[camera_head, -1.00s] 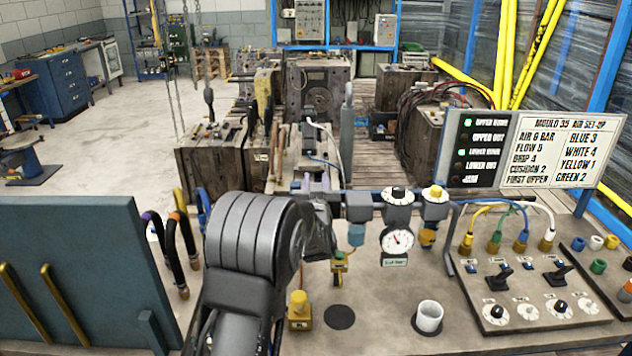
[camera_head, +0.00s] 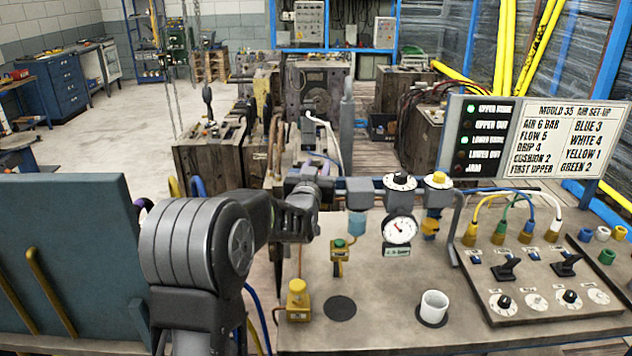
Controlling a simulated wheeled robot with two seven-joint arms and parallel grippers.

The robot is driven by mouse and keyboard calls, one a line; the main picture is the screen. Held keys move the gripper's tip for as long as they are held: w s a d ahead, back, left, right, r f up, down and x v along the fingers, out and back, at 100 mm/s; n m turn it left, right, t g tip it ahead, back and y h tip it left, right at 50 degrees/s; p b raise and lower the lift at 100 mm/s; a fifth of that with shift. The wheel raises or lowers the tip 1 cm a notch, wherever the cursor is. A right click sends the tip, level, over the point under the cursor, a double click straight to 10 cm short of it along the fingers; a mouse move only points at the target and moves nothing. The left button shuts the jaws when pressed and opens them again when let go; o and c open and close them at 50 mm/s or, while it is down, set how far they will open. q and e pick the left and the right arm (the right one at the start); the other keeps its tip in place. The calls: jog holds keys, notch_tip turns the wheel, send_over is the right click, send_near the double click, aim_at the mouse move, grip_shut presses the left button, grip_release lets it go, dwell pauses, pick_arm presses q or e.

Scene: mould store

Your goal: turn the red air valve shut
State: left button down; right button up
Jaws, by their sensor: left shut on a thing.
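My left arm comes in from the lower left, and its gripper (camera_head: 312,190) is at the left end of the air line on the bench. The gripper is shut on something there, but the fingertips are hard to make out. No red shows; the red air valve is hidden by my gripper and wrist, so its handle angle cannot be told. Right of the gripper on the same line are a grey regulator with a black-and-white knob (camera_head: 400,181), a round pressure gauge (camera_head: 400,229) below it, and a unit with a yellow knob (camera_head: 438,180). My right gripper is not in view.
A control panel (camera_head: 545,290) with switches and coloured hoses stands at the right. A lettered board (camera_head: 555,143) is behind it. A white cup (camera_head: 433,307) and a yellow button box (camera_head: 298,300) stand on the bench (camera_head: 385,330). A blue-grey panel (camera_head: 70,260) stands at the left.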

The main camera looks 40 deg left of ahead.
pick_arm(q)
jog(key=m+h+b, duration=0.1)
jog(key=b, duration=0.1)
jog(key=m+t+h+b, duration=0.1)
jog(key=b, duration=0.1)
jog(key=shift+f+h, duration=0.3)
jog(key=shift+h, duration=0.1)
jog(key=shift+d+r+m+h, duration=0.15)
jog(key=shift+m+h, duration=0.15)
jog(key=shift+h, duration=0.2)
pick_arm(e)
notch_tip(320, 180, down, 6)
pick_arm(q)
jog(key=shift+d+r+m+t+h, duration=0.1)
jog(key=shift+r+m+t+h, duration=0.1)
jog(key=shift+m+t+h, duration=0.15)
jog(key=h+p, duration=0.1)
jog(key=m+h+p, duration=0.1)
jog(key=h+p, duration=0.1)
jog(key=m+h+p, duration=0.1)
jog(key=shift+w+d+r+m+p, duration=0.1)
jog(key=shift+d+r+m+p, duration=0.15)
jog(key=shift+d+p, duration=0.15)
jog(key=shift+d+f+m+h+p, duration=0.2)
jog(key=shift+m+h+p, duration=0.3)
jog(key=shift+h+p, duration=0.35)
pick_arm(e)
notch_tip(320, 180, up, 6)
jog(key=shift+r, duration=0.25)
